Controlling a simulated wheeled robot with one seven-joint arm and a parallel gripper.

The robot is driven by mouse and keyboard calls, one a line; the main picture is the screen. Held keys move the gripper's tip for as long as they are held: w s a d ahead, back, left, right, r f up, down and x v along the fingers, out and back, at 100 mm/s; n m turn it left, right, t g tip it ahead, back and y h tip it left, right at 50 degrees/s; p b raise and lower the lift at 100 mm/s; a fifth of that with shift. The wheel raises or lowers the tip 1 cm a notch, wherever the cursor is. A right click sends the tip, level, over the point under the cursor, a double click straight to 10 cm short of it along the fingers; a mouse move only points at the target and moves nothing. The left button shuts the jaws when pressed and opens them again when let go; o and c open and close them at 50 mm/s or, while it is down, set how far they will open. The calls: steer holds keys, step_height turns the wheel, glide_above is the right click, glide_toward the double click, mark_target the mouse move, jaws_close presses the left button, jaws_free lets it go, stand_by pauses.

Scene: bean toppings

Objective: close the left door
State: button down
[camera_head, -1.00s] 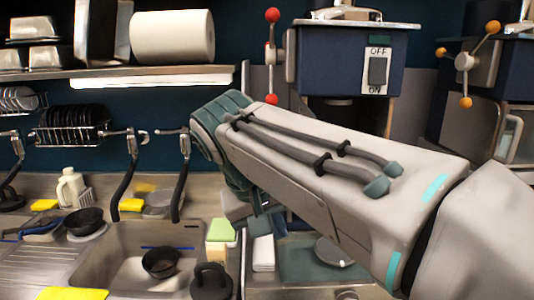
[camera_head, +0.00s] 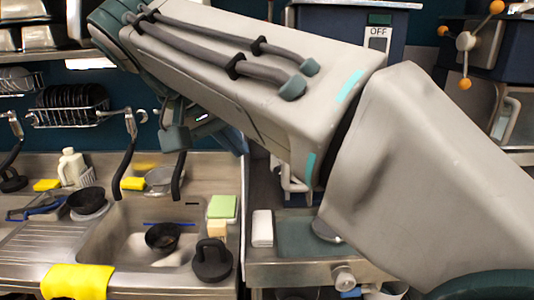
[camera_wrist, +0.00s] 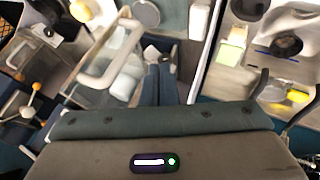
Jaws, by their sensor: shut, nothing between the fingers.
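No left door can be clearly made out in either view. My gripper (camera_wrist: 160,62) shows in the wrist view as two dark teal fingers held together, with nothing seen between them.
A steel sink (camera_head: 105,240) with a black bowl (camera_head: 162,237) is at left. A yellow cloth (camera_head: 75,282) hangs at the counter's front edge. A black round weight (camera_head: 211,262) and a green sponge (camera_head: 222,206) stand right of the sink. A dish rack (camera_head: 70,118) hangs on the wall.

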steer(key=w+d+f, duration=0.2)
steer(key=d+f, duration=0.1)
steer(key=d, duration=0.2)
steer(key=shift+d+p, duration=0.2)
steer(key=shift+p, duration=0.25)
steer(key=shift+d, duration=0.15)
